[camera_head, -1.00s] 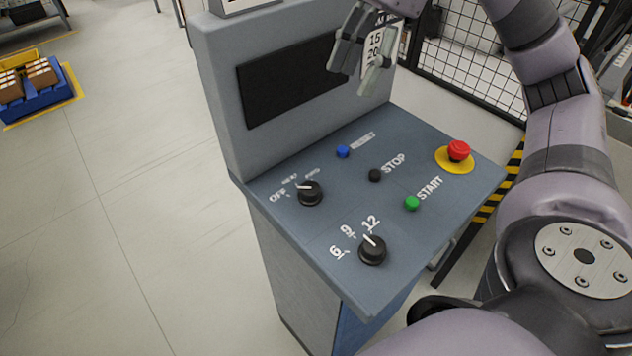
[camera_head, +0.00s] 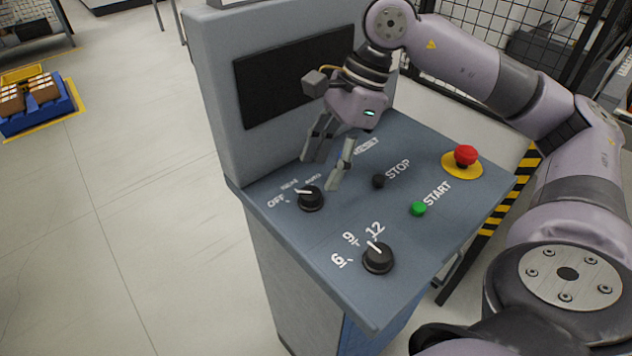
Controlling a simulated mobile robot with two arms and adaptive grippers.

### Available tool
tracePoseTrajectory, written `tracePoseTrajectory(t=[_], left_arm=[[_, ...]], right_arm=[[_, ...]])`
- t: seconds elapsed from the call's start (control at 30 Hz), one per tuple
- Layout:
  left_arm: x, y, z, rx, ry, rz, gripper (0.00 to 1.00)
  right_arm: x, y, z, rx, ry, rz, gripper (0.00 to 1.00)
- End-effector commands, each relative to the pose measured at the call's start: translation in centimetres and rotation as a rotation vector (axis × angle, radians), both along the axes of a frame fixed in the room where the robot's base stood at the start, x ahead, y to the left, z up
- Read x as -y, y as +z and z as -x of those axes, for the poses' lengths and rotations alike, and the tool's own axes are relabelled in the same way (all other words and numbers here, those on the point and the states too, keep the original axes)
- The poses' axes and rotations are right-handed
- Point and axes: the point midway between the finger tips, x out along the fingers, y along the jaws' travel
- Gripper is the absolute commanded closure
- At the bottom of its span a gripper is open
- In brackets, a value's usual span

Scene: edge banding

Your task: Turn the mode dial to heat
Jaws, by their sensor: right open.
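The mode dial (camera_head: 311,199) is a black knob with a white pointer, on the sloped control panel (camera_head: 330,245). Its labels read OFF, a small word that looks like HEAT, and AUTO. The pointer is turned to the left, toward the OFF and HEAT side; I cannot tell exactly which mark it meets. My right gripper (camera_head: 321,173) is open and empty, fingers pointing down, just above and behind the dial. Its fingers appear apart from the knob. My left gripper is not in view.
A second dial (camera_head: 378,258) marked 6, 9, 12 sits nearer the front. A black stop button (camera_head: 378,181), green start button (camera_head: 418,208) and red emergency button (camera_head: 465,155) are to the right. A dark screen (camera_head: 285,85) stands upright behind the panel.

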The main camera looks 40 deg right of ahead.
Motion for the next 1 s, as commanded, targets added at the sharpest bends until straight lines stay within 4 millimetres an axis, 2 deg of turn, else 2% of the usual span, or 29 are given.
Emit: tracePoseTrajectory(t=[0.1,0.3,0.67,1.0], left_arm=[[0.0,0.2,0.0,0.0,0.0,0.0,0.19],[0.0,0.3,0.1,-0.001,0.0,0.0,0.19],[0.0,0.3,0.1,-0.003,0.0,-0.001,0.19],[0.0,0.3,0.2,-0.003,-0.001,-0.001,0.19]], right_arm=[[-0.8,-2.0,0.0,-0.003,0.002,0.0,0.49],[-1.6,-3.9,-0.2,-0.001,0.002,0.0,0.49],[-1.8,-4.4,-0.3,0.001,0.001,-0.001,0.49],[-1.8,-4.4,-0.3,0.001,0.001,-0.001,0.72]])
